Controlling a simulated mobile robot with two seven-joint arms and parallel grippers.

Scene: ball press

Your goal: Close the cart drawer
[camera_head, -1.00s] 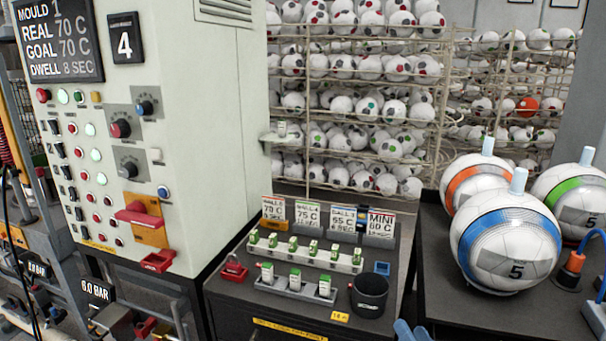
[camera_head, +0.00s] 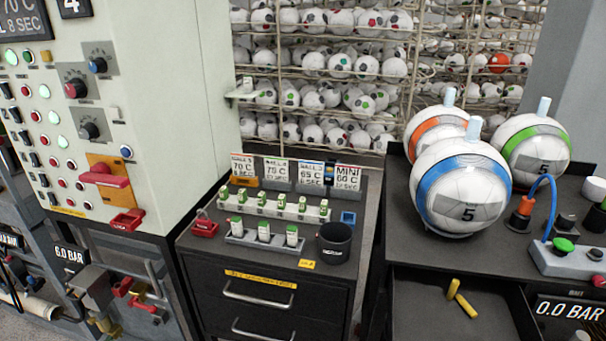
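A dark cart (camera_head: 400,215) stands at the right with large footballs on its top. Below its top, an open drawer (camera_head: 415,310) sticks out towards me, and its near end is cut off by the bottom edge of the picture. Two yellow sticks (camera_head: 460,298) lie inside it. A second dark cabinet (camera_head: 205,262) in the middle has two drawers with metal handles (camera_head: 258,297), which look shut. Neither of my grippers is in view.
A pale control machine (camera_head: 180,110) stands at the left. The middle cabinet carries a black cup (camera_head: 334,245), sample racks and a red padlock. A control box (camera_head: 570,258) sits at the right. Ball racks (camera_head: 330,70) fill the back.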

